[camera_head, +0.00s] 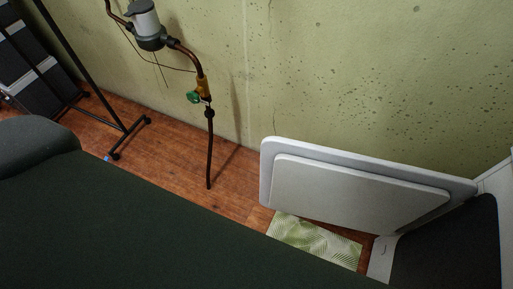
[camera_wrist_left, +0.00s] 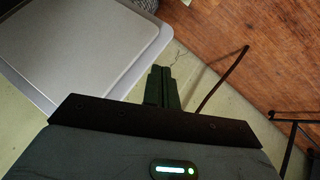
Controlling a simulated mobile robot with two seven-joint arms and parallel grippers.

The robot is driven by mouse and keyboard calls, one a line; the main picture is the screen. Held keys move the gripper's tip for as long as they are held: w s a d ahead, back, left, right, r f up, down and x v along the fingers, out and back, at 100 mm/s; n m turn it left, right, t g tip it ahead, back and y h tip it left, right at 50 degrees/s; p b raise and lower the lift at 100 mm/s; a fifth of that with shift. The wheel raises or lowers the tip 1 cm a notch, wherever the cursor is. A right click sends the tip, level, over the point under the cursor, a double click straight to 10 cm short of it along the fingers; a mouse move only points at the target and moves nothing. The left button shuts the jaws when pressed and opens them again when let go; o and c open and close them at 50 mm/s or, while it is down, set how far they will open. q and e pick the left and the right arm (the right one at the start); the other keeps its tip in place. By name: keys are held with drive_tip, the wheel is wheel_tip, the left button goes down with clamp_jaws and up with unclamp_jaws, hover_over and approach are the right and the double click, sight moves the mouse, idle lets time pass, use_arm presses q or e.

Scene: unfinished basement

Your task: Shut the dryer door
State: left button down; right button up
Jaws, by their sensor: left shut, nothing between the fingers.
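The dryer door (camera_head: 358,190) is a pale grey-white panel with a raised inner face. It stands wide open, swung out to the left of the dryer (camera_head: 495,170), whose white edge and dark opening show at the far right. In the left wrist view the door (camera_wrist_left: 75,45) fills the upper left. My left gripper (camera_wrist_left: 163,86) is shut and empty in that view, its fingers just right of the door's edge; I cannot tell whether they touch it. In the head view my dark arm covers the lower left and the left gripper does not show. My right gripper is in neither view.
A green wall (camera_head: 350,80) stands behind the door. A pipe with a meter and green valve (camera_head: 193,97) runs down the wall. A black rack (camera_head: 128,133) stands at the left. A leaf-patterned mat (camera_head: 312,240) lies on the wooden floor below the door.

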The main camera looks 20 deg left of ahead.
use_arm(q)
drive_tip(key=w+f+n+h+b, duration=0.2)
drive_tip(key=w+b, duration=0.1)
drive_tip(key=w, duration=0.4)
drive_tip(key=w+a+r+n+t+h+b, duration=0.2)
drive_tip(key=w+r+t+h+b, duration=0.15)
drive_tip(key=w+r, duration=0.35)
drive_tip(key=w+a+r+n+t+h+b, duration=0.25)
drive_tip(key=w+r+b, duration=0.25)
drive_tip(key=w, duration=0.5)
drive_tip(key=w+d+p, duration=0.2)
drive_tip(key=w+d, duration=0.1)
drive_tip(key=d, duration=0.4)
drive_tip(key=shift+d+r+g+p, duration=0.2)
drive_tip(key=shift+d+g+p, duration=0.2)
